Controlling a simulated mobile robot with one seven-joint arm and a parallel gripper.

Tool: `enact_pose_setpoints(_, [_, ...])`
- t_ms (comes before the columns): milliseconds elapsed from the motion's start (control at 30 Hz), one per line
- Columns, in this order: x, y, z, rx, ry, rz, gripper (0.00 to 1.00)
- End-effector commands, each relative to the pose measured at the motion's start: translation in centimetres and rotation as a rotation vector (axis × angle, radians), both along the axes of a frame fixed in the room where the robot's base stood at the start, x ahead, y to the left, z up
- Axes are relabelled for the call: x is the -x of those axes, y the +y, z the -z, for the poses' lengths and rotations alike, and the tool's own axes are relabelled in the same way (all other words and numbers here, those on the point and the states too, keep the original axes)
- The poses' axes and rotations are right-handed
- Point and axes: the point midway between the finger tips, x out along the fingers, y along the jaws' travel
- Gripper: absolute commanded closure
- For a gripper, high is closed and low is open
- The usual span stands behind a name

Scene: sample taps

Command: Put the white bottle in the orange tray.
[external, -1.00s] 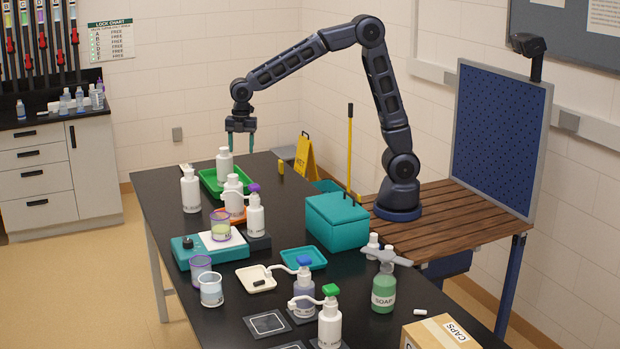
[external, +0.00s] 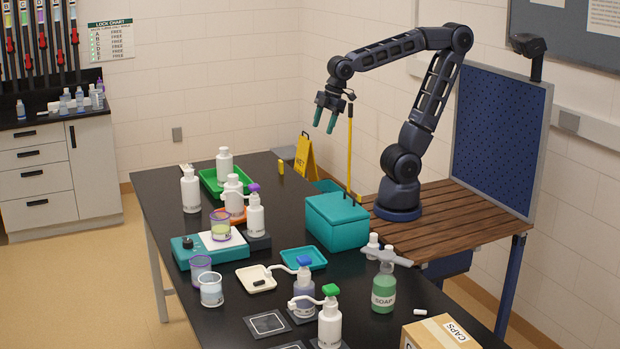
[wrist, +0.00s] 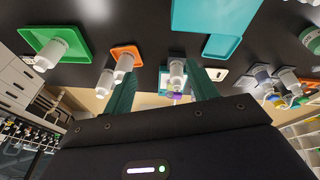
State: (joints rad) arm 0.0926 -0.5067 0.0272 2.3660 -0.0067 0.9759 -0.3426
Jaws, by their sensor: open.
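My gripper (external: 325,120) is open and empty, high above the far right side of the bench; its two teal fingers also show in the wrist view (wrist: 160,92). One white bottle (external: 224,165) stands upright in the green tray (external: 207,183); it shows in the wrist view too (wrist: 50,54). A second white bottle (external: 233,196) stands at the small orange tray (external: 238,219), and in the wrist view this bottle (wrist: 123,65) appears to stand in the orange tray (wrist: 137,52). A third white bottle (external: 190,192) stands on the bare black bench left of the green tray.
A white pump bottle with a purple top (external: 255,215) stands right of the orange tray. A teal lidded box (external: 338,222) sits at the bench's right edge. A teal device with a beaker (external: 205,249), a teal tray (external: 303,259) and more pump bottles occupy the near part.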

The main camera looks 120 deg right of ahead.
Motion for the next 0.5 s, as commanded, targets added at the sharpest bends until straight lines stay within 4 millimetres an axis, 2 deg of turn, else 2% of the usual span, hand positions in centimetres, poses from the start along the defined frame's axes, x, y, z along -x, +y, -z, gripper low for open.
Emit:
enact_pose_setpoints(33, [1.5,0.5,0.1,-0.015,-0.019,0.029,0.42])
enact_pose_setpoints(200, [5.6,1.5,1.1,-0.071,-0.066,0.145,0.42])
enact_pose_setpoints(333, [7.7,1.9,1.9,-0.107,-0.088,0.208,0.42])
enact_pose_setpoints(500, [8.9,2.1,2.5,-0.131,-0.1,0.249,0.42])
